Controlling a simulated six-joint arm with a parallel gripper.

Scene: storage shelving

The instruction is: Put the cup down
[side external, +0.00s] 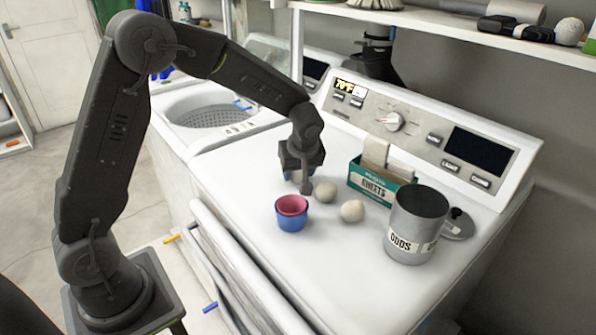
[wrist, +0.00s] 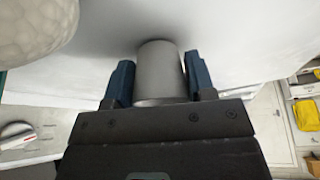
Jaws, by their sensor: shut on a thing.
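My gripper (side external: 305,172) is low over the front part of the white machine's top, pointing down. In the wrist view its two dark blue fingers (wrist: 160,78) are shut on a plain grey cup (wrist: 160,65), one on each side. The cup looks cylindrical; its inside is not visible. In the side view it is hard to tell from the fingers. Whether it touches the top is unclear. A pink cup (side external: 291,204) nested in a blue cup (side external: 291,222) stands upright just in front of the gripper, apart from it.
Two pale balls (side external: 326,191) (side external: 352,211) lie right of the gripper; one looms in the wrist view (wrist: 35,30). The top's front left is clear.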

